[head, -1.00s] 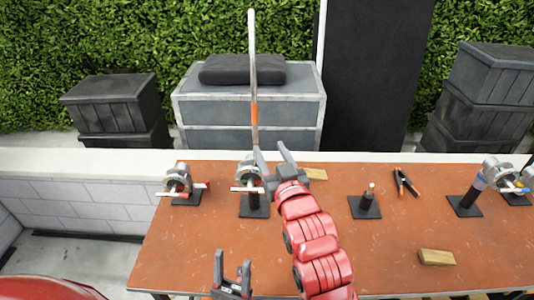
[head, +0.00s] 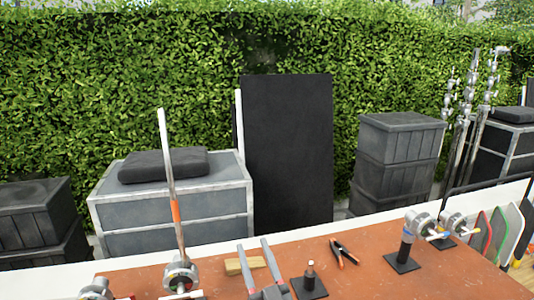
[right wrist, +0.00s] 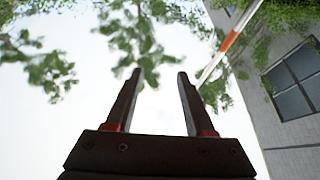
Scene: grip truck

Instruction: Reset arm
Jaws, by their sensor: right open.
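My right gripper (head: 254,265) shows at the bottom of the head view, over the rust-coloured table (head: 455,275). Its two fingers are apart with nothing between them. In the right wrist view the fingers of my right gripper (right wrist: 155,82) point up toward sky and leaves, spread and empty. A tall pole (head: 170,180) with an orange band stands left of the gripper in a clamp head (head: 181,275). The pole also shows in the right wrist view (right wrist: 232,40), right of the fingers and apart from them. My left gripper is out of view.
A wood block (head: 245,266), a black-based post (head: 309,283), pliers (head: 343,252) and a clamp stand (head: 404,250) are on the table. Behind are a grey case (head: 175,205), a dark panel (head: 288,150) and stacked crates (head: 400,165). The table's right part has bare room.

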